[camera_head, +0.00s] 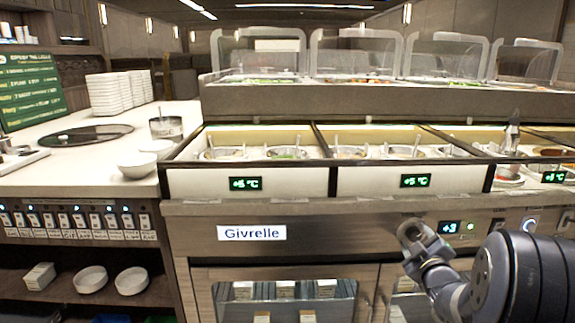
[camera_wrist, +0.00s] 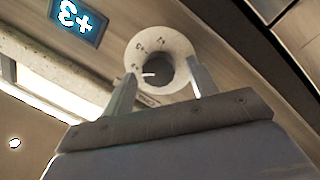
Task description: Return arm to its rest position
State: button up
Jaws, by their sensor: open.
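My arm (camera_head: 505,277) reaches in from the lower right of the head view, low in front of the steel counter. My gripper (camera_wrist: 160,72) is open in the wrist view, its two fingers apart. It also shows small in the head view (camera_head: 421,252). A pale round dial (camera_wrist: 142,50) with a dark centre lies just beyond the fingertips, which overlap its edges in the wrist view. I cannot tell whether they touch it. Nothing is seen held between the fingers.
The counter front (camera_head: 320,222) is close to my gripper. A "+3" display (camera_head: 449,228) sits beside the dial. Above are cold wells with pans (camera_head: 290,152) and a utensil standing upright (camera_head: 512,130). A white bowl (camera_head: 138,164) stands on the left counter.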

jog(key=shift+f+n, duration=0.1)
jog(key=shift+n, duration=0.3)
jog(key=s+p, duration=0.2)
jog(key=s, duration=0.8)
jog(key=shift+s+a, duration=0.3)
jog(key=shift+s, duration=0.05)
jog(key=shift+a, duration=0.1)
